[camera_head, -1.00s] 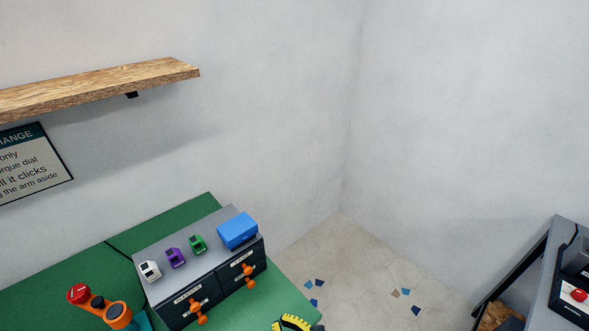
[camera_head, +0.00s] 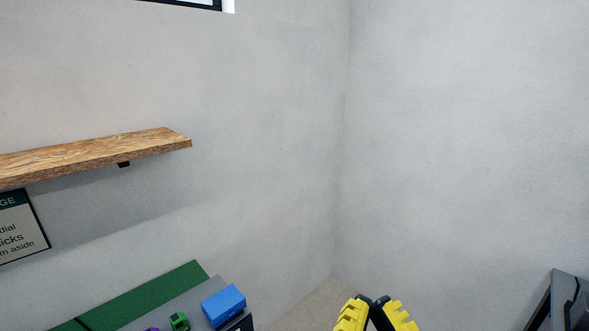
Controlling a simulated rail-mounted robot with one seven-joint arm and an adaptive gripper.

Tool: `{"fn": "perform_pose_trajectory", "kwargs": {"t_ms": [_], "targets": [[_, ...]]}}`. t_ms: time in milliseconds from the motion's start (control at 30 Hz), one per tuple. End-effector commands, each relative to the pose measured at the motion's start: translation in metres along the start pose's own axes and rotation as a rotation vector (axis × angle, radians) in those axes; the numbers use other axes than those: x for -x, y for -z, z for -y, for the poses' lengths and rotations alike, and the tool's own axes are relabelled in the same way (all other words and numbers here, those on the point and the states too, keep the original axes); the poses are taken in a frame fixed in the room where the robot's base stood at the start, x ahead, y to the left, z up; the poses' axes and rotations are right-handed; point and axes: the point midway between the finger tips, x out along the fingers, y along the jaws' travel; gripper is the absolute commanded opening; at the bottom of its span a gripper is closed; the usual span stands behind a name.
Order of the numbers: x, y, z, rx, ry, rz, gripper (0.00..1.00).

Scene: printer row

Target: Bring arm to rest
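My gripper (camera_head: 374,302) shows at the bottom edge of the head view, right of centre. Two ridged yellow parts flank dark pieces that come close together at the top. The rest of it is cut off by the frame, and I cannot tell whether it is open or shut. Nothing is visibly held in the part that shows. It is in front of the room corner, to the right of the bench and apart from it in the picture.
A green bench top (camera_head: 150,294) bears a grey cabinet (camera_head: 190,303) with a blue box (camera_head: 223,305) and a green piece (camera_head: 179,321). A wooden shelf (camera_head: 95,155) and a sign (camera_head: 22,230) are on the left wall. Dark equipment (camera_head: 560,300) stands at right.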

Motion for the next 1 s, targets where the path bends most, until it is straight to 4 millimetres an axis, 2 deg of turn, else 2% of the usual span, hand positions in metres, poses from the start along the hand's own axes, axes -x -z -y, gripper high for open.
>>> {"fn": "perform_pose_trajectory", "kwargs": {"t_ms": [33, 100, 267, 500, 600, 700, 767, 1000], "targets": [[-0.001, -0.003, -0.001, 0.117, -0.002, 0.008, 0.0], [-0.017, 0.037, 0.005, 0.138, 0.0, 0.005, 0.0], [-0.039, 0.091, 0.012, 0.129, 0.001, 0.008, 0.0], [-0.077, 0.189, 0.024, 0.12, 0.001, 0.009, 0.0], [-0.091, 0.225, 0.028, 0.117, 0.001, 0.009, 0.0], [-0.101, 0.247, 0.031, 0.115, 0.001, 0.01, 0.0], [-0.103, 0.254, 0.032, 0.114, 0.001, 0.01, 0.0], [-0.103, 0.253, 0.032, 0.113, 0.001, 0.01, 0.0]]}}
